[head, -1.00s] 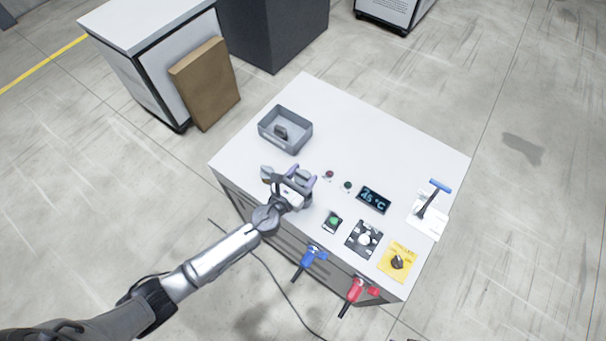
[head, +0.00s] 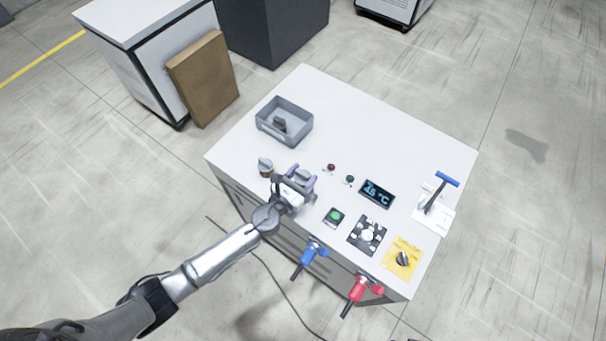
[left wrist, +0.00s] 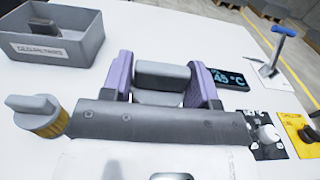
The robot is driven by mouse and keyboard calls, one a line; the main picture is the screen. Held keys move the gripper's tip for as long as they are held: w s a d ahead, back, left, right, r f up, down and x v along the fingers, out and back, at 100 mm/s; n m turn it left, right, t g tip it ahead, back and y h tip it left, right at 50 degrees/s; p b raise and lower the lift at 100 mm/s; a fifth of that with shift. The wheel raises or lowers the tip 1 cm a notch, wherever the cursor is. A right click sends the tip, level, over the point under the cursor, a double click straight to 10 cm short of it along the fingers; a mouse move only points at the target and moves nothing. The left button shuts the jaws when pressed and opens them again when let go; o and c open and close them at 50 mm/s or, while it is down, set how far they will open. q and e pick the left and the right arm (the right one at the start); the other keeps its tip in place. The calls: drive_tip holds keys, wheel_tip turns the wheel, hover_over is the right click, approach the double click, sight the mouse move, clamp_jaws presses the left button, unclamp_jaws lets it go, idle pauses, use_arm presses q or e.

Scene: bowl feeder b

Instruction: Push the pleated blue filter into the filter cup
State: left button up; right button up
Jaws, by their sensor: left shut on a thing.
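My left gripper (head: 303,174) is near the table's left front edge, its purple fingers shut on a grey rounded block (left wrist: 162,76). The block shows between the fingers in the left wrist view; its lower part is hidden by the gripper body, so I cannot tell whether it touches the table. A piece with a grey tabbed top and a yellowish ribbed body (left wrist: 42,118) stands left of the gripper, also seen in the head view (head: 265,167). No blue pleated filter shows, and I cannot tell which part is the filter cup. My right gripper is out of view.
A grey bin (head: 285,122) holding a dark part stands at the back left of the table (head: 385,135). Buttons, a temperature display (head: 377,193), a yellow knob panel (head: 403,258) and a blue-topped T-handle (head: 440,188) lie to the right. The back middle is clear.

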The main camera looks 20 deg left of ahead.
use_arm(q)
drive_tip(key=shift+f, duration=0.4)
drive_tip(key=shift+f+b, duration=0.15)
drive_tip(key=shift+b, duration=0.2)
idle(0.4)
idle(0.6)
drive_tip(key=shift+f, duration=0.2)
idle(0.7)
drive_tip(key=shift+f+b, duration=0.2)
drive_tip(key=shift+b, duration=0.15)
idle(0.4)
drive_tip(key=shift+f, duration=0.2)
idle(0.6)
